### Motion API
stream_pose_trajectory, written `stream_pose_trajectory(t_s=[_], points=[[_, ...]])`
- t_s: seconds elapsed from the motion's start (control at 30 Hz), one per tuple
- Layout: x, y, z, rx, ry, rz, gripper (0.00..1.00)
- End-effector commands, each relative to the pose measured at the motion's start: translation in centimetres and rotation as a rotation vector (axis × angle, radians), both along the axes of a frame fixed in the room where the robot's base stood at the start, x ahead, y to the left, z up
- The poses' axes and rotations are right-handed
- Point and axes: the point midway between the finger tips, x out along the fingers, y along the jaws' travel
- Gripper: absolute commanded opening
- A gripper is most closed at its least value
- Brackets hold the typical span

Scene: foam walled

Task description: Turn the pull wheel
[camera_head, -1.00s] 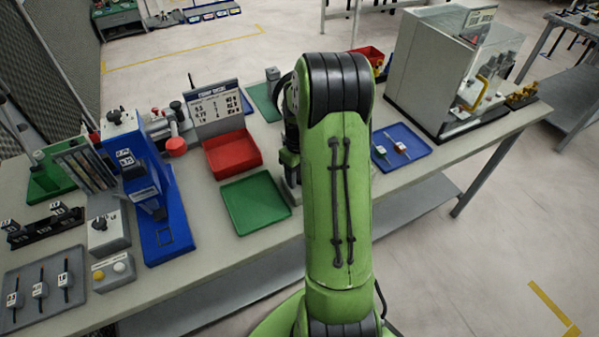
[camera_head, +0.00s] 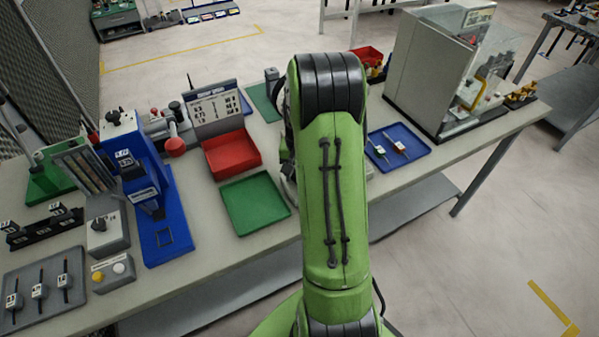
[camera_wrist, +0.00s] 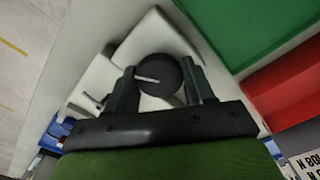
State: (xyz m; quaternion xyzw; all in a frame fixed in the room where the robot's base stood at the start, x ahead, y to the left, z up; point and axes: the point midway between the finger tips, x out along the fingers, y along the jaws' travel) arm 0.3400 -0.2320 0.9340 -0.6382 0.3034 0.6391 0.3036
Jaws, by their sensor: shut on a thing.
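The pull wheel (camera_wrist: 160,72) is a dark round disc with a pale line across its face. In the wrist view it sits on a light grey block (camera_wrist: 105,72). My gripper (camera_wrist: 162,80) has one dark finger on each side of the wheel and is shut on it. The lower rim of the wheel is partly hidden by the gripper. In the head view my green arm covers the wheel and the gripper. Only a sliver of the wheel's surroundings shows beside the arm there.
A green tray (camera_head: 255,204) and a red bin (camera_head: 232,155) lie left of my arm. A blue tray (camera_head: 415,149) with small tagged parts lies to its right. A large grey cabinet (camera_head: 425,70) stands at the right. A blue stand (camera_head: 163,230) is farther left.

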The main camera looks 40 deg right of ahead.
Motion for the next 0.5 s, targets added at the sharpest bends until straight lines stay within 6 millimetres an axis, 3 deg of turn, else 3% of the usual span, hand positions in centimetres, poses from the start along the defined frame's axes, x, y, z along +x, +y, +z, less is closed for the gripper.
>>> stream_pose_trajectory(t_s=[0.5], points=[[0.04, -0.19, 0.16, -0.004, -0.007, -0.303, 0.22]])
